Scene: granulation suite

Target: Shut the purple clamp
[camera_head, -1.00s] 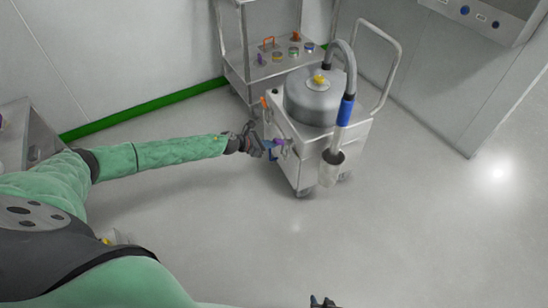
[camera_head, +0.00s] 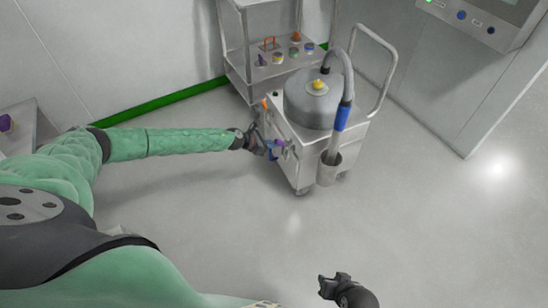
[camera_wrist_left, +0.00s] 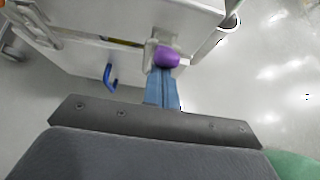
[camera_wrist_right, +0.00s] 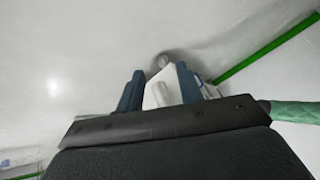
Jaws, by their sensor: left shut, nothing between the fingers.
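The purple clamp (camera_head: 279,143) is on the near left side of the steel cart (camera_head: 310,158), which carries a grey drum. In the left wrist view its purple knob (camera_wrist_left: 166,57) sits just beyond my left fingertips. My left gripper (camera_head: 268,147) is shut and empty, its blue fingers together (camera_wrist_left: 162,92) at the knob. They look touching or nearly so. How far the clamp is closed cannot be told. My right gripper (camera_head: 334,284) is low in the head view, away from the cart. Its fingers stand apart in its wrist view (camera_wrist_right: 158,88), with a pale shape showing between them.
A blue handle (camera_wrist_left: 110,76) is on the cart's side, left of the knob. An orange part (camera_head: 264,104) is on the cart's edge. A hose runs from the drum's top into a cup (camera_head: 328,170). A shelf rack (camera_head: 262,72) stands behind. The floor in front is clear.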

